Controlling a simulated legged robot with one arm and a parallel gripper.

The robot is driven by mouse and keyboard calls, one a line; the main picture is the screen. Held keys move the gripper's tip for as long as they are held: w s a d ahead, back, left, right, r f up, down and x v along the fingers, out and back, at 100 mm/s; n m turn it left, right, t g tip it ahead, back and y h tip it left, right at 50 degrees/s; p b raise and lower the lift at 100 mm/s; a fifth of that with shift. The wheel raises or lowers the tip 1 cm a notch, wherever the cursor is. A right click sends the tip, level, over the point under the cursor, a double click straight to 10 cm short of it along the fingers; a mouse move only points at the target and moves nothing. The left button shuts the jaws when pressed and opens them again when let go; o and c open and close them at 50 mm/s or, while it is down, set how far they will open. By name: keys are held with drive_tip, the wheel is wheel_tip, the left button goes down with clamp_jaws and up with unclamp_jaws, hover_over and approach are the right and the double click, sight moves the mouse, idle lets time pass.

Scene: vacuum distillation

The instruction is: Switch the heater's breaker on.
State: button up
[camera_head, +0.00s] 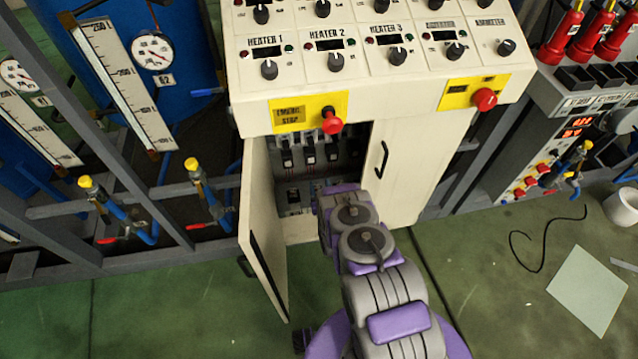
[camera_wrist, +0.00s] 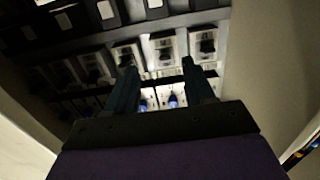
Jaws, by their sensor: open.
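The beige control cabinet (camera_head: 412,185) stands under the sloped heater panel (camera_head: 300,62), with its left door (camera_head: 262,230) swung open. Inside is a row of breakers (camera_head: 310,157) with dark levers, partly hidden by my arm. In the wrist view, white-framed breakers (camera_wrist: 164,48) with black levers sit in a row just beyond my gripper (camera_wrist: 158,72). My gripper is open, its two dark fingers apart, with nothing seen held between them. Smaller switches with blue parts (camera_wrist: 173,101) show between the fingers. No label telling which breaker is the heater's is readable.
The red emergency stop button (camera_head: 331,121) juts out above the cabinet opening. The cabinet's right door (camera_head: 405,165) is shut. Blue pipes with yellow-capped valves (camera_head: 192,165) stand to the left. A white bucket (camera_head: 622,207) and a paper sheet (camera_head: 588,290) are on the green floor.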

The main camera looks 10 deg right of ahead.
drive_tip(key=s, duration=0.2)
drive_tip(key=s+f, duration=0.1)
drive_tip(key=s, duration=0.2)
drive_tip(key=shift+f+b, duration=0.2)
drive_tip(key=shift+b, duration=0.2)
idle(0.5)
